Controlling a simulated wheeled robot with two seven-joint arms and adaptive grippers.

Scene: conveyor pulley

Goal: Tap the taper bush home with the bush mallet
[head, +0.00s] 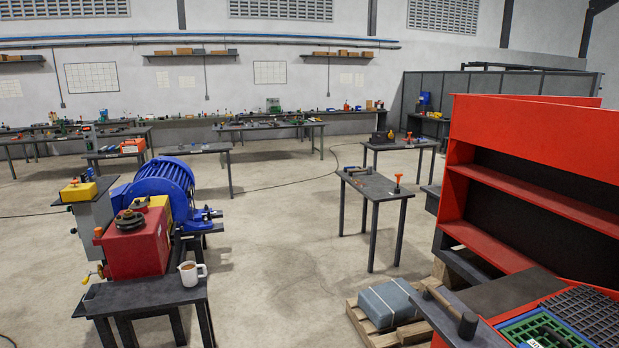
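A mallet-like tool (467,325) with a dark block head lies on the dark worktop at the lower right; I cannot be sure it is the bush mallet. At the left, a dark round stepped part (130,220), perhaps a pulley, sits on top of a red box-shaped machine (137,249). I cannot make out the taper bush on it or anywhere else. Neither of my grippers is in view.
A white mug (189,273) stands on a dark bench (150,293) by the red machine, with a blue motor (165,183) behind. A small table (376,186) holds an orange-handled tool (397,182). A red shelf unit (530,180) rises at right. The middle floor is clear.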

